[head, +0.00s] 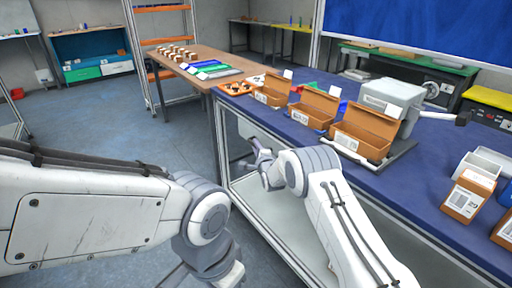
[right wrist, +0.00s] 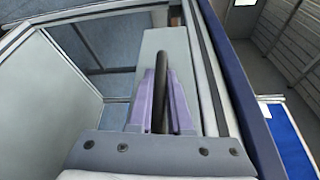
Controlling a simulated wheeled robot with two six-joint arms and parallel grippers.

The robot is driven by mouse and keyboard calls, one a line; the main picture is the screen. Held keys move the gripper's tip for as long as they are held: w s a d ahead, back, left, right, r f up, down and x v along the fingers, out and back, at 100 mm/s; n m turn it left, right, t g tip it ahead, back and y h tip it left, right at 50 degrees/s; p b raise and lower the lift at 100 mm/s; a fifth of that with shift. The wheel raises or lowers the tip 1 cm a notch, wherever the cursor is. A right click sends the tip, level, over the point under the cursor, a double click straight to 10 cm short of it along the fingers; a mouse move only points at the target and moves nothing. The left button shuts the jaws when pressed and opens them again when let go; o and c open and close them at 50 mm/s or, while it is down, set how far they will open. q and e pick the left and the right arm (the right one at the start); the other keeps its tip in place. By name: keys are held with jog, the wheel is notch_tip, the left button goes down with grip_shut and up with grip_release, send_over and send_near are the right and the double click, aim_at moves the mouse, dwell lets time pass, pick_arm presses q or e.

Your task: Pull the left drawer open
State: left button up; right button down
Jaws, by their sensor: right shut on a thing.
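My right gripper (head: 256,150) is at the front side of the blue-topped workbench, below the top's edge. In the right wrist view its two purple fingers (right wrist: 160,103) are shut on a dark bar handle (right wrist: 160,75). The handle stands in front of a light grey drawer front (right wrist: 151,48). In the head view my right forearm and wrist hide much of the drawer area. I cannot tell how far the drawer stands out. My left arm comes in from the left, and its fingers are not visible.
The blue workbench top (head: 437,206) carries open cardboard boxes (head: 363,131) and a grey machine (head: 392,97). A wooden table (head: 205,55) with small boxes stands behind. Grey floor (head: 120,133) is clear left of the bench.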

jog(key=shift+a, duration=0.1)
jog(key=s+a+b, duration=0.2)
jog(key=s+a, duration=1.2)
jog(key=a, duration=0.5)
jog(key=shift+b, duration=0.3)
jog(key=shift+a, duration=0.1)
jog(key=c, duration=0.8)
grip_release()
jog(key=shift+c, duration=0.2)
jog(key=s+d+r, duration=0.3)
jog(key=d+r, duration=0.8)
jog(key=shift+s+p, duration=0.35)
jog(key=shift+s, duration=0.05)
